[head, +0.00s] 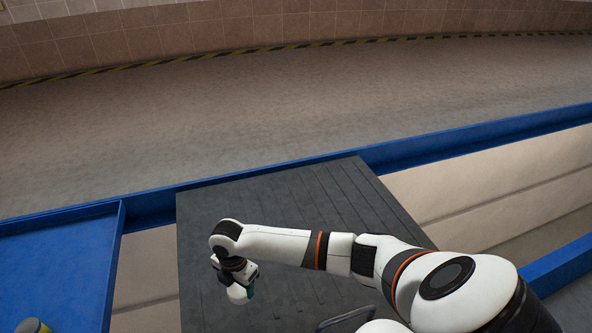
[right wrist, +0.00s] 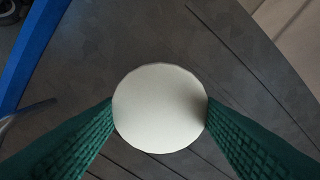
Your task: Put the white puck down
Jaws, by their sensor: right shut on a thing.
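The white puck (right wrist: 160,108) is a round, flat-faced disc between the two green ribbed fingers of my right gripper (right wrist: 160,112). The fingers press on its left and right sides. In the head view my right gripper (head: 240,284) hangs down over the dark grey slatted board, with the puck (head: 238,295) showing as a pale shape at its tip. I cannot tell whether the puck touches the board or is a little above it. My left gripper is not in view.
The dark grey board (head: 205,215) is bare around the puck. A metal bar handle (head: 345,318) is at its front edge. Blue rails (head: 440,145) run behind, and a blue tray (head: 60,260) is at left, with a yellow-and-grey object (head: 33,325) at the bottom left.

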